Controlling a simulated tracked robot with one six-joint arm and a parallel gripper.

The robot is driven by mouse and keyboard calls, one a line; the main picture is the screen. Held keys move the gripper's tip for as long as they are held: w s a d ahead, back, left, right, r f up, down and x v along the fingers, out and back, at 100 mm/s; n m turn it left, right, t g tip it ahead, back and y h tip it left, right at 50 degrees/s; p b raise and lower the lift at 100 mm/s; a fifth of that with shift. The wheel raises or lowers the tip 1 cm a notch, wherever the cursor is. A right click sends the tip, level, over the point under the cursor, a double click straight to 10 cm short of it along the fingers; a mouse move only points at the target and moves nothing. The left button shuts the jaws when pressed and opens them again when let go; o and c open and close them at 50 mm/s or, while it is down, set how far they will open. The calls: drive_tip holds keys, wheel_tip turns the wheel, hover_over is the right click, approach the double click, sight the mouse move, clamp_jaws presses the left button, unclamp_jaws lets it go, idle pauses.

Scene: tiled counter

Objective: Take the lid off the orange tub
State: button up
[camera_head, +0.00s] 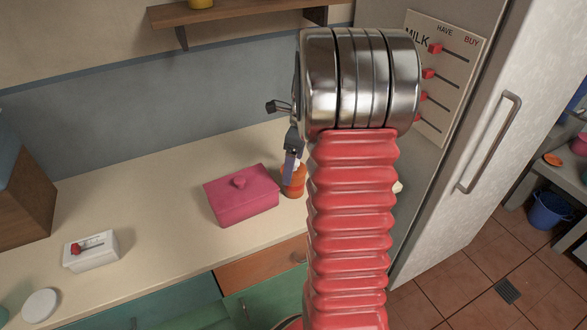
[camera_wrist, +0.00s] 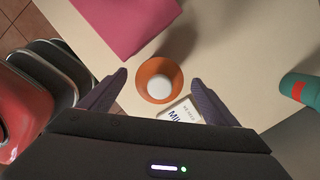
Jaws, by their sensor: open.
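The orange tub (camera_head: 293,184) stands upright on the counter just right of the pink lidded box (camera_head: 240,197), partly hidden by my gripper and arm in the head view. From above in the wrist view, the tub (camera_wrist: 147,90) shows an orange ring around a round white top (camera_wrist: 160,86). I cannot tell whether the lid is only the white part. My gripper (camera_wrist: 159,77) is open and empty above the tub, with one finger on each side of it in the wrist view. In the head view my gripper (camera_head: 290,160) partly covers the tub's upper part.
The pink box's corner (camera_wrist: 124,20) is close to the tub. A white card with lettering (camera_wrist: 183,112) lies beside it, and a teal container (camera_wrist: 301,88) stands to the right. A white box with a red lever (camera_head: 92,252) is at left. The fridge (camera_head: 490,130) bounds the right.

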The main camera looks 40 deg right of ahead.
drive_tip(key=c, duration=1.1)
wheel_tip(320, 180, up, 10)
drive_tip(key=shift+r, duration=0.1)
idle(0.3)
idle(0.5)
